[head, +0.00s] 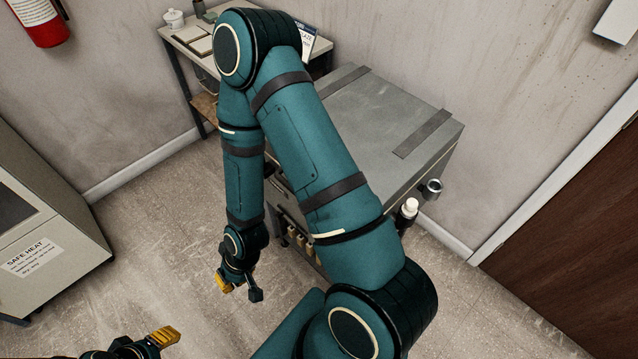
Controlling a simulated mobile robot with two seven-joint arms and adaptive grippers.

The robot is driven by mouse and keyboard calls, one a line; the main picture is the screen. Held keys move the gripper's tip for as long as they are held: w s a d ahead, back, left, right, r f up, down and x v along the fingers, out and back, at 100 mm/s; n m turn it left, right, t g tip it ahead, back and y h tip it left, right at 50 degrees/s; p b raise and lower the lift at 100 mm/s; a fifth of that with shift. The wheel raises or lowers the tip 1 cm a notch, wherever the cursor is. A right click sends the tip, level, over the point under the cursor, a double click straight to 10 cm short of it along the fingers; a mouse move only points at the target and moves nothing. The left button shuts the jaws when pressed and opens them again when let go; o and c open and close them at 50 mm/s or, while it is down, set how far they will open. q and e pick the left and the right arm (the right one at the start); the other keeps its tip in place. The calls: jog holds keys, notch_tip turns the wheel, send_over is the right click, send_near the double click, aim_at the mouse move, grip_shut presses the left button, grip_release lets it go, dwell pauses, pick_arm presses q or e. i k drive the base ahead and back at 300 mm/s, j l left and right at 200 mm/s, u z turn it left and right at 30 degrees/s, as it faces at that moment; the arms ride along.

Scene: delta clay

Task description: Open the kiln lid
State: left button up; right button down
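A grey metal box with a flat lid (385,118) stands against the back wall; it looks like the kiln. Dark strips cross its lid, which lies flat and shut. My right arm crosses in front and hides much of the box's front and left side. My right gripper (236,284) hangs low over the floor, left of the box's front, apart from it. Its yellow-tipped fingers look spread and empty. My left gripper (158,339) is at the bottom left edge, far from the box and partly cut off; one yellow fingertip shows clearly.
A grey cabinet with a "SAFE HEAT" sign (32,257) stands at the left. A small table (184,38) with items stands behind my arm. A brown door (575,235) is at the right. The floor between cabinet and box is clear.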

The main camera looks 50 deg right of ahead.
aim_at(393, 137)
jog(key=z, duration=1.4)
jog(key=k+l+z, duration=0.1)
jog(key=z, duration=0.45)
jog(key=k+l, duration=0.05)
jog(key=k, duration=0.05)
